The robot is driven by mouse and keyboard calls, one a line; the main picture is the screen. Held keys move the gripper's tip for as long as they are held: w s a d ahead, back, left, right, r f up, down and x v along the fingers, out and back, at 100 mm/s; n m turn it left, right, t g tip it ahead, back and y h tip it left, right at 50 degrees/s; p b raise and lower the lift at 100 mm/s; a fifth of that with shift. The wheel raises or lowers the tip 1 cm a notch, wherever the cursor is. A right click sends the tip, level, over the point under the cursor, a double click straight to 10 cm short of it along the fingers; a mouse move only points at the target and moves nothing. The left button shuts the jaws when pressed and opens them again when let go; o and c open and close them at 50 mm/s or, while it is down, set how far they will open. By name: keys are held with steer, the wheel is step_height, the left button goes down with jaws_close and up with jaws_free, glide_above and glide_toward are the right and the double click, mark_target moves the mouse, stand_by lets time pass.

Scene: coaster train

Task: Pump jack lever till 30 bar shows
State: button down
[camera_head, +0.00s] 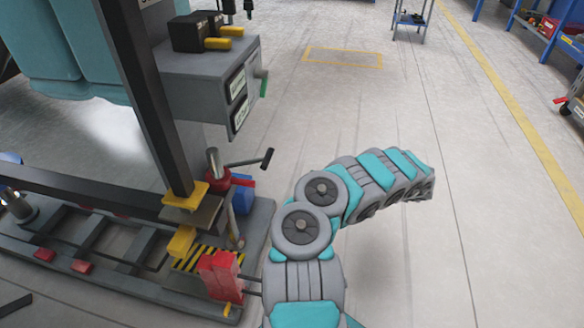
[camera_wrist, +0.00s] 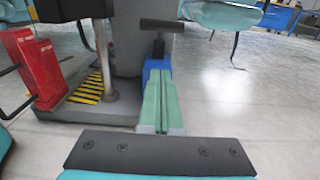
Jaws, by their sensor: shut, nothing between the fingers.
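The jack lever (camera_head: 250,161) is a thin dark bar with a black grip, sticking out to the right from beside a silver cylinder and red fitting (camera_head: 215,180) in the head view. In the wrist view a black bar (camera_wrist: 162,25), which looks like the lever's grip, shows above and beyond my fingertips. My gripper (camera_wrist: 157,73) has its two green fingers pressed together and empty, with the blue block (camera_wrist: 152,64) behind them; the blue block also shows in the head view (camera_head: 242,198). I cannot make out my fingers in the head view. No pressure reading is legible.
A grey box (camera_head: 205,82) with two dark plates, too small to read, stands above the lever. A red unit (camera_head: 221,276) with dark rods stands by the yellow-black striped plate (camera_head: 193,260). A dark post (camera_head: 150,95) rises on the left.

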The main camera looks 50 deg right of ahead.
steer(key=r+x, duration=0.3)
steer(key=x, duration=0.9)
steer(key=shift+w+a+b, duration=0.15)
steer(key=shift+w+b, duration=0.1)
steer(key=shift+b, duration=0.1)
steer(key=shift+w+a+r+p, duration=0.15)
steer(key=shift+w+r+p, duration=0.2)
steer(key=shift+r+p, duration=0.3)
steer(key=shift+f, duration=0.1)
